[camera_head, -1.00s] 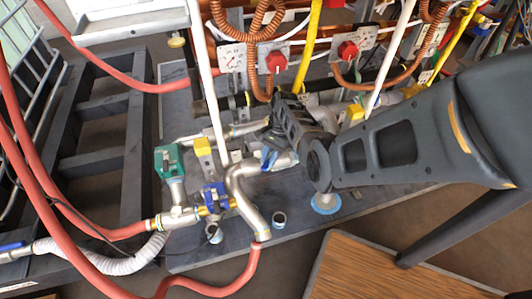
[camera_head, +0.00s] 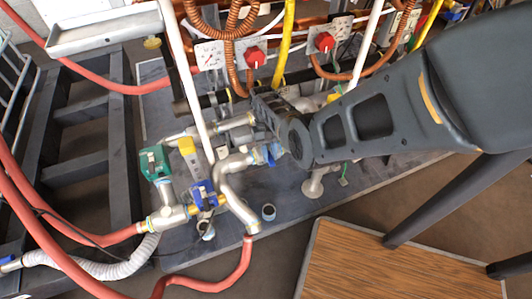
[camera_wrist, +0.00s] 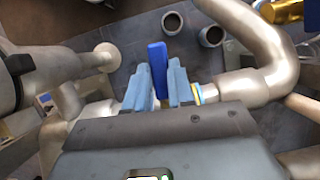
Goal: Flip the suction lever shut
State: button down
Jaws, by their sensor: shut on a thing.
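My gripper (camera_wrist: 158,88) has light blue fingertips on either side of a dark blue lever (camera_wrist: 157,68). It is shut on this lever, whose flat upper end stands out beyond the fingertips. The lever's lower part and pivot are hidden by the gripper. In the head view my gripper (camera_head: 268,153) is low among the silver pipes, and the arm hides much of the lever there. I cannot tell from a label whether this is the suction lever.
A curved silver pipe (camera_wrist: 262,50) runs close on the right in the wrist view. Red hoses (camera_head: 95,245) cross the lower left. A wooden tabletop (camera_head: 400,265) lies at front right.

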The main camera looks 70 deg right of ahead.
aim_at(271, 156)
jog(key=shift+s+d+n, duration=0.2)
jog(key=shift+n, duration=0.3)
jog(key=shift+d, duration=0.1)
jog(key=c, duration=1)
grip_release()
jog(key=shift+o, duration=0.2)
jog(key=shift+r+p, duration=0.4)
jog(key=shift+r, duration=0.15)
notch_tip(271, 156, up, 3)
jog(key=shift+r+p, duration=0.1)
jog(key=shift+p, duration=0.8)
jog(key=s+d+r+p, duration=0.3)
jog(key=s+d+r, duration=0.2)
jog(key=s, duration=0.5)
jog(key=shift+s+d+r, duration=0.15)
jog(key=shift+d+r, duration=0.15)
jog(key=shift+r, duration=0.5)
